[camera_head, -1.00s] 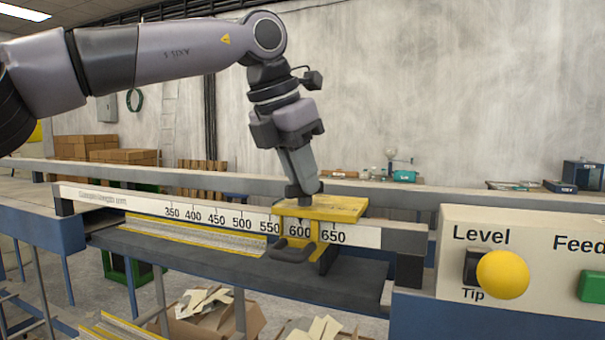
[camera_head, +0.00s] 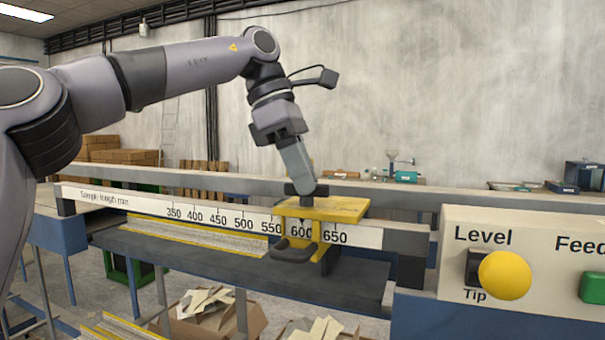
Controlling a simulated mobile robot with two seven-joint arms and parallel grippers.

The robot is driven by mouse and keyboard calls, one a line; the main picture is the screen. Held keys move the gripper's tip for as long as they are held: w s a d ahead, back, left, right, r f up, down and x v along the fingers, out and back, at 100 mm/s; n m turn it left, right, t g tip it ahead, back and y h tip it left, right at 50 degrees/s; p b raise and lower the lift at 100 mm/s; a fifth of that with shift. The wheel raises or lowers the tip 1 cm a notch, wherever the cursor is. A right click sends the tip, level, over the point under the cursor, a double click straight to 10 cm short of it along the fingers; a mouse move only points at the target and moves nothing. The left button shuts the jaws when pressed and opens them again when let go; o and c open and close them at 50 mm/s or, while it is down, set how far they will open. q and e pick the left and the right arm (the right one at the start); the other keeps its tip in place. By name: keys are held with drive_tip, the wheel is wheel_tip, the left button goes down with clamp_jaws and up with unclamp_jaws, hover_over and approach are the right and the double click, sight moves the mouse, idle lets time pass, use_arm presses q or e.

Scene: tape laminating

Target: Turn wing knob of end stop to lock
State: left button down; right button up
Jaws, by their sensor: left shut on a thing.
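The yellow end stop (camera_head: 345,210) sits on the white length scale (camera_head: 365,237), around the 600 mark, with a dark handle at its front. The dark wing knob (camera_head: 306,200) stands on top of the end stop, toward its left side. My left gripper (camera_head: 306,189) points down from above and is shut on the wing knob; its fingers hide part of the knob. My right gripper is not in view.
A control panel (camera_head: 535,225) with a yellow Level/Tip knob (camera_head: 503,275) and a green button stands at the right. A grey rail (camera_head: 440,192) runs behind the scale. A yellow-edged strip (camera_head: 200,236) lies left of the end stop. A cardboard box (camera_head: 215,322) is below.

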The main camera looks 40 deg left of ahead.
use_arm(q)
drive_tip(key=shift+w+m+g, duration=0.1)
drive_tip(key=shift+m+g, duration=0.2)
drive_tip(key=shift+m, duration=0.6)
drive_tip(key=c, duration=1.1)
unclamp_jaws()
drive_tip(key=shift+a+r, duration=0.2)
drive_tip(key=shift+r, duration=0.3)
drive_tip(key=s+a, duration=0.1)
drive_tip(key=a, duration=0.3)
drive_tip(key=s+a, duration=0.1)
drive_tip(key=a, duration=0.3)
drive_tip(key=s+a, duration=0.1)
drive_tip(key=a, duration=0.3)
drive_tip(key=shift+r, duration=0.1)
drive_tip(key=shift+d, duration=0.1)
